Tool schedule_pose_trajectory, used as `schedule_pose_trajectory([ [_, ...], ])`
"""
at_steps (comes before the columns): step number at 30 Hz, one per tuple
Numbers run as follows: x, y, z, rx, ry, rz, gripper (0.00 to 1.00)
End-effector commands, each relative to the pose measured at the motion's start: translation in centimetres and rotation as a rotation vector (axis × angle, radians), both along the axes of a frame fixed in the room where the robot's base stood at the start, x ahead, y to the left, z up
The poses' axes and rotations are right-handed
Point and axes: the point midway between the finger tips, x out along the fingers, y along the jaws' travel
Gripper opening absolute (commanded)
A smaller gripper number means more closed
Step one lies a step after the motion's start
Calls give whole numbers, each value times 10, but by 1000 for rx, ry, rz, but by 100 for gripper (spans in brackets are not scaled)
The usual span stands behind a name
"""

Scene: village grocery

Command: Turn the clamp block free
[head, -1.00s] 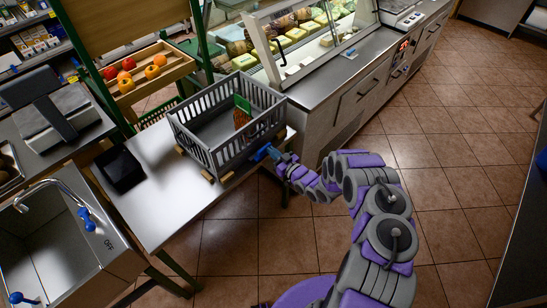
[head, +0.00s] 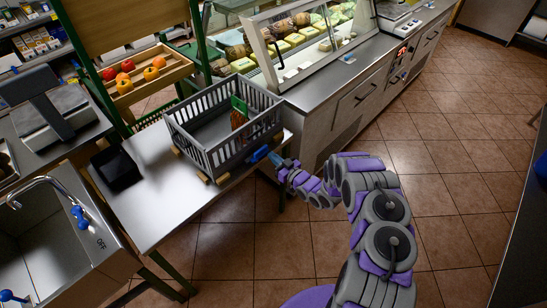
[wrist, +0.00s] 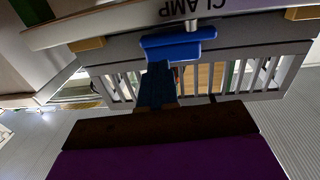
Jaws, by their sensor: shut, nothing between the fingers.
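The blue clamp block (wrist: 178,48) sits below the upside-down "CLAMP" lettering at the top of the wrist view. In the head view, the blue block (head: 260,154) is at the right front corner of the grey slatted crate (head: 222,160). My gripper (head: 276,159) is at that corner, right of the block. In the wrist view, my gripper's dark blue fingers (wrist: 158,84) are shut with nothing held. Their tips appear very close to the block; I cannot tell whether they touch. The crate's slatted wall (wrist: 262,73) is behind.
The crate stands on a steel table (head: 165,190) with a black tray (head: 117,168) at left. A sink (head: 50,235) is at the lower left. Tiled floor (head: 450,200) is open at right.

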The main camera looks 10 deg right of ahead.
Motion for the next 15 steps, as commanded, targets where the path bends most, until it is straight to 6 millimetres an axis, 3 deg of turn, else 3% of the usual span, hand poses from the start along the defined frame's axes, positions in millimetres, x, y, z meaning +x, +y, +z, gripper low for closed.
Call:
schedule_pose_trajectory([
  [15,-68,-50,0,-6,4,-5,0],
])
